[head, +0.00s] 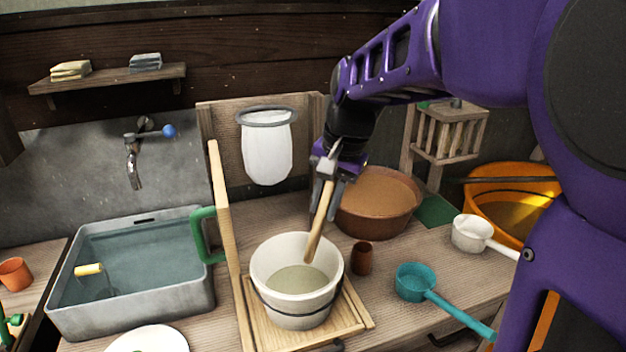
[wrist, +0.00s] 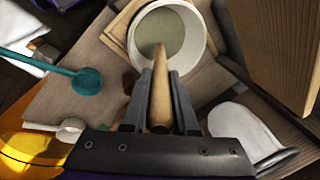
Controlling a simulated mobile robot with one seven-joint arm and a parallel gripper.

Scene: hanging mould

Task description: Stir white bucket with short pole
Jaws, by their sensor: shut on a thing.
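The white bucket (head: 297,306) stands on a wooden board on the counter and holds a pale grey-green liquid. It also shows in the wrist view (wrist: 194,33). My gripper (head: 327,181) is shut on the short pole (head: 319,222), a light wooden stick, above the right side of the bucket. The pole slants down to the left, and its lower end is over the bucket's opening near the right inner wall. In the wrist view the pole (wrist: 161,95) lies between the two fingers and points at the liquid. I cannot tell whether its tip touches the liquid.
A white cloth bag (head: 267,152) hangs behind the bucket. A brown bowl (head: 372,218), small brown cup (head: 362,259), teal ladle (head: 417,283), white dipper (head: 470,233) and orange tub (head: 490,176) crowd the right.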

